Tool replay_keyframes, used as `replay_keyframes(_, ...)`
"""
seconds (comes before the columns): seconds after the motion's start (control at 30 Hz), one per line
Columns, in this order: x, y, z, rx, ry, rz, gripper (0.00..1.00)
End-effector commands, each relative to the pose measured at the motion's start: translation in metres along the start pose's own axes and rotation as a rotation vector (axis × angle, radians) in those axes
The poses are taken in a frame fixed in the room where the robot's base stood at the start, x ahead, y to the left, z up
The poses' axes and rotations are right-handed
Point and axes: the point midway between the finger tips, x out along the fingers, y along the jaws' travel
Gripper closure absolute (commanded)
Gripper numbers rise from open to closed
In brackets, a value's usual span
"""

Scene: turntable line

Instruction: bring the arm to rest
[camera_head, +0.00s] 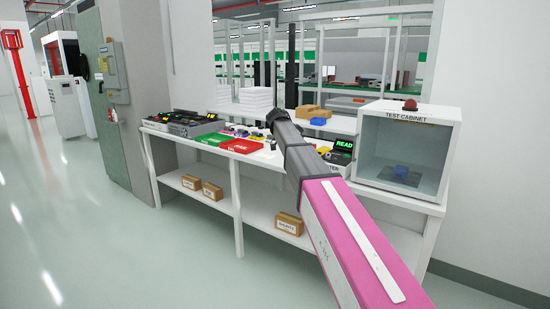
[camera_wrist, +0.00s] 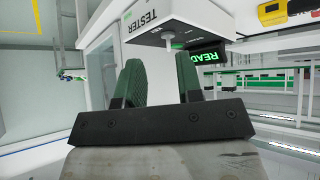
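My arm (camera_head: 345,235), with a pink link and dark grey joints, reaches from the lower right over the white workbench (camera_head: 237,190). In the head view my gripper is hidden behind the arm. In the wrist view my gripper (camera_wrist: 160,78) shows two green-padded fingers set apart, with nothing held between them. The tester (camera_wrist: 180,22) appears upside down just beyond the fingers, with a green lit display (camera_wrist: 208,55). In the head view the same display (camera_head: 344,144) shows beside the arm.
Red (camera_head: 241,146) and green (camera_head: 214,139) trays lie left of the arm. The floor in front (camera_head: 120,240) is clear.

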Motion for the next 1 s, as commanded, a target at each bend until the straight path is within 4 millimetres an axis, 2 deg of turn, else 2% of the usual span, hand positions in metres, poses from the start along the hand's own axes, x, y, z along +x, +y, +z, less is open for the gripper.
replay_keyframes(0.27, 0.048, 0.027, 0.033, -0.157, -0.066, -0.01, 0.67)
replay_keyframes(0.47, 0.099, 0.06, 0.072, -0.339, -0.148, -0.036, 0.67)
replay_keyframes(0.7, 0.18, 0.136, 0.141, -0.657, -0.304, -0.123, 0.67)
replay_keyframes(0.8, 0.208, 0.17, 0.171, -0.783, -0.37, -0.176, 0.67)
replay_keyframes(1.0, 0.25, 0.243, 0.223, -1.003, -0.485, -0.309, 0.67)
